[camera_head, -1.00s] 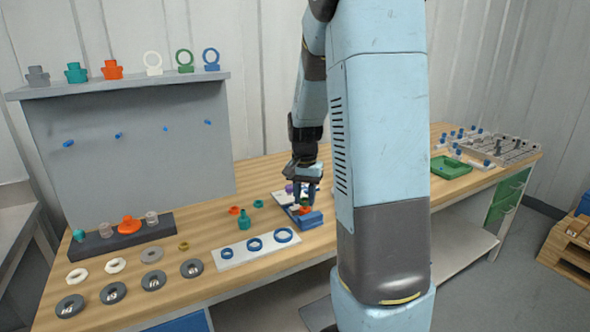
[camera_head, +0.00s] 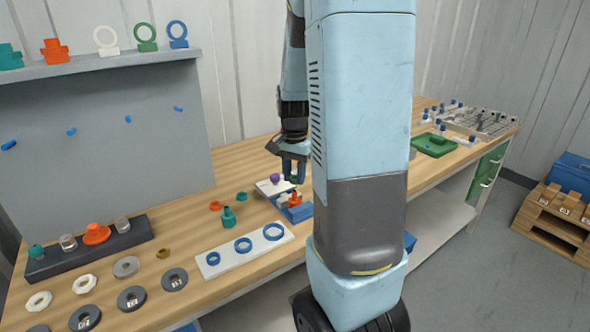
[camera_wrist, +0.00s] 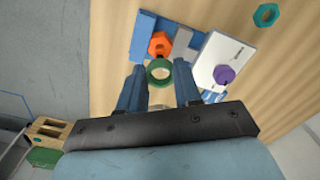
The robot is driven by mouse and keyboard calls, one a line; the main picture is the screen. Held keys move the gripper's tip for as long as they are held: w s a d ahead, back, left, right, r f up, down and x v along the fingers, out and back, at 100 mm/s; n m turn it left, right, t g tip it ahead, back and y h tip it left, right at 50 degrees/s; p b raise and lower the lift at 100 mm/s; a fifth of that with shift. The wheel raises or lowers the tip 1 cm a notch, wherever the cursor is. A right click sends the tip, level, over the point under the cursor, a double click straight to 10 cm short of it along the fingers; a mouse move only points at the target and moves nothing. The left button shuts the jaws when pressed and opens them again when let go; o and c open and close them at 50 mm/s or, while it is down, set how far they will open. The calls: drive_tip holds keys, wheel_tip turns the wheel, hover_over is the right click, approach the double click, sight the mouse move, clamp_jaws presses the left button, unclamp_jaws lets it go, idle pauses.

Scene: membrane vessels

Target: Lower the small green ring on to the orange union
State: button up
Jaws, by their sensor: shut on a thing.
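The small green ring (camera_wrist: 159,71) is between the fingertips of my gripper (camera_wrist: 158,80), which is shut on it. In the head view the ring (camera_head: 293,180) is partly hidden by the dark blue fingers of my gripper (camera_head: 294,174). The orange union (camera_wrist: 160,44) stands on a blue holder (camera_wrist: 143,38), just beyond the ring in the wrist view. In the head view the orange union (camera_head: 295,199) is below my fingertips, with a visible gap. The ring appears off to one side of the union in the wrist view, not over it.
A white plate with a purple knob (camera_wrist: 225,75) is beside the holder, close to my right finger. A grey block (camera_wrist: 182,44) stands beside the union. A teal bottle-shaped fitting (camera_head: 228,217) and a white board with blue rings (camera_head: 244,249) are nearby on the bench.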

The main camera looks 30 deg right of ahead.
sight(294, 191)
drive_tip(key=shift+f, duration=3)
drive_tip(key=o, duration=1.1)
drive_tip(key=shift+c, duration=0.2)
drive_tip(key=shift+r, duration=0.1)
wheel_tip(294, 191, up, 13)
drive_tip(key=shift+r, duration=0.2)
drive_tip(key=shift+a, duration=0.1)
